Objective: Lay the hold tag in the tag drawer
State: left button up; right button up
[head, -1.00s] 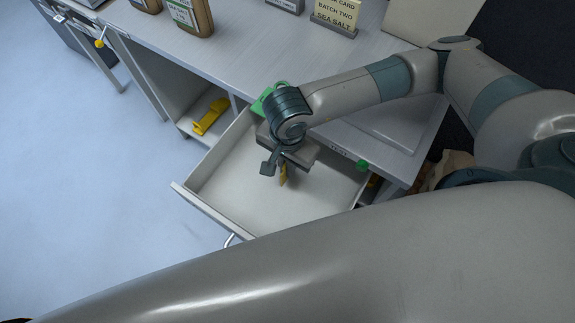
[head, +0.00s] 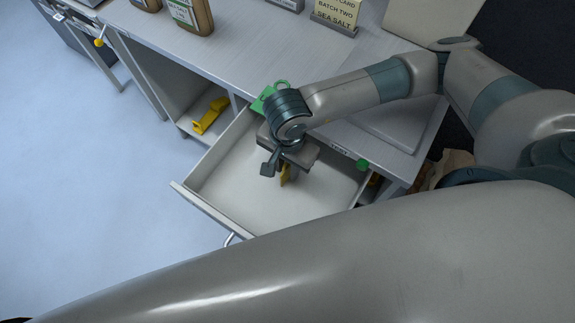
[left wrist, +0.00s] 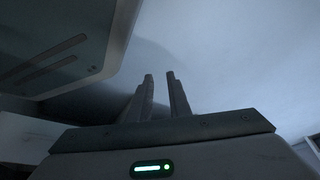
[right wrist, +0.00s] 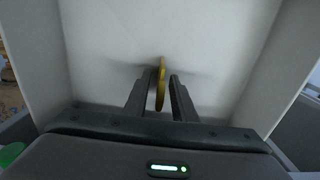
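The yellow hold tag (right wrist: 160,84) shows nearly edge-on between my right gripper's fingers in the right wrist view. It is close to the left finger, with a narrow gap on its right side. My right gripper (right wrist: 164,88) is slightly open and points down into the pulled-out tag drawer (head: 212,205). In the head view, the tag (head: 285,174) shows below my right gripper (head: 280,168); whether it touches the drawer floor I cannot tell. My left gripper (left wrist: 160,80) is open and empty, away from the drawer; it is not visible in the head view.
The drawer is otherwise empty, with low walls around it. A grey counter (head: 240,40) above holds bottles (head: 190,15) and a batch card stand (head: 335,15). Another yellow object (head: 210,115) lies on a shelf left of the drawer. A green piece (head: 262,100) is behind my right wrist.

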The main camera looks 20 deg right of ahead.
pick_arm(q)
jog(key=shift+w+r, duration=0.1)
jog(key=shift+r, duration=0.1)
pick_arm(e)
jog(key=shift+r, duration=0.15)
